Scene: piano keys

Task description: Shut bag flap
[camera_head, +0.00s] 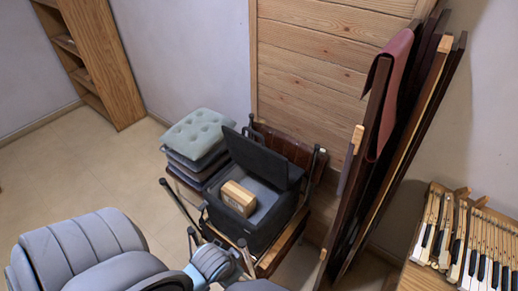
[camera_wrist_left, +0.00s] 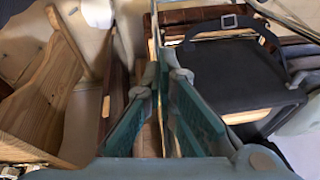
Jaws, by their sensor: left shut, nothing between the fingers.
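The black bag (camera_head: 228,217) stands on a leather-backed bench in the head view. Its flap (camera_head: 256,155) is up and tilted back, so the grey inside shows. A small wooden box (camera_head: 238,198) sits in the bag. My left arm comes in at the bottom, with its wrist just in front of the bag; its fingers are not clear there. In the left wrist view my left gripper (camera_wrist_left: 165,76) is shut and empty. A black panel with a strap, seemingly the flap (camera_wrist_left: 235,78), lies to the right of the fingers. My right gripper is in neither view.
Tufted grey cushions (camera_head: 198,132) are stacked left of the bag. The bench (camera_head: 290,150) has a brown backrest behind it. Tall dark panels (camera_head: 372,150) lean at the right, near piano keys (camera_head: 480,240). A wooden shelf (camera_head: 105,60) stands far left. The floor at left is clear.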

